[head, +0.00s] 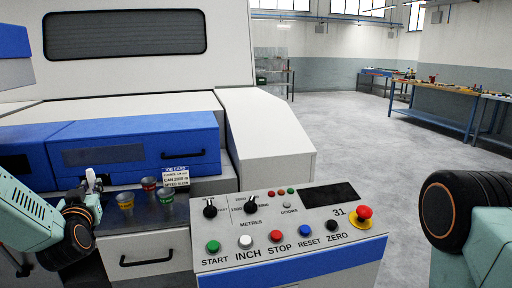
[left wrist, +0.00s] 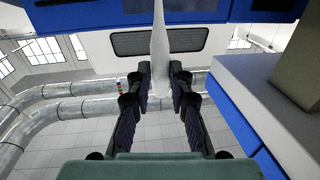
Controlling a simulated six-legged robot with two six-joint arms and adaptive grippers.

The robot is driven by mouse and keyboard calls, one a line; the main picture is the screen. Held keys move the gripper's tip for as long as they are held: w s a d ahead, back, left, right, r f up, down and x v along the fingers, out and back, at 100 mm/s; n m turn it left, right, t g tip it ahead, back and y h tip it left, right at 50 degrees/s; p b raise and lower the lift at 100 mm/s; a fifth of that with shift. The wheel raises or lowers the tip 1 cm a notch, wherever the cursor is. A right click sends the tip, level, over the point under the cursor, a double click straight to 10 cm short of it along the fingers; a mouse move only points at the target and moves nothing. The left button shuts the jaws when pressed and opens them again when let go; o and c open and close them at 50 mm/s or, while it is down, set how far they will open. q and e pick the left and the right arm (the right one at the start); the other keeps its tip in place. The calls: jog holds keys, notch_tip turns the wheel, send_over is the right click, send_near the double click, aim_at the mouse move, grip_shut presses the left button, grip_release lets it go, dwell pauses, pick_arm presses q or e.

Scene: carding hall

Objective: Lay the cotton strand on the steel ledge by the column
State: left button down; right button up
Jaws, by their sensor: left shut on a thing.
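My left gripper (head: 92,188) is at the left of the head view, in front of the blue drawer front. It is shut on the white cotton strand (left wrist: 159,45), which stands up between the fingertips in the left wrist view. Only a small white piece of the strand (head: 90,175) shows in the head view. A dark, shiny ledge (head: 146,215) runs below the blue front, just right of the gripper; I take it for the steel ledge. I cannot make out the column for certain. Of my right arm only a dark joint and a pale link show; its gripper is out of view.
A control panel (head: 290,225) with buttons and a red emergency stop (head: 363,214) stands to the right. Open floor (head: 350,125) lies beyond.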

pick_arm(q)
jog(key=s+d+f+m+h, duration=0.5)
jog(key=s+d+h, duration=0.3)
jog(key=d, duration=0.5)
jog(key=s+d+f+m+h+b, duration=0.1)
jog(key=s+d+f+m+h, duration=0.4)
jog(key=s+d, duration=0.6)
notch_tip(320, 180, down, 3)
jog(key=d+h, duration=0.2)
jog(key=h, duration=0.1)
jog(key=shift+s+d+r+m+g+b, duration=0.15)
jog(key=shift+s+m+g+b, duration=0.15)
jog(key=shift+s, duration=0.05)
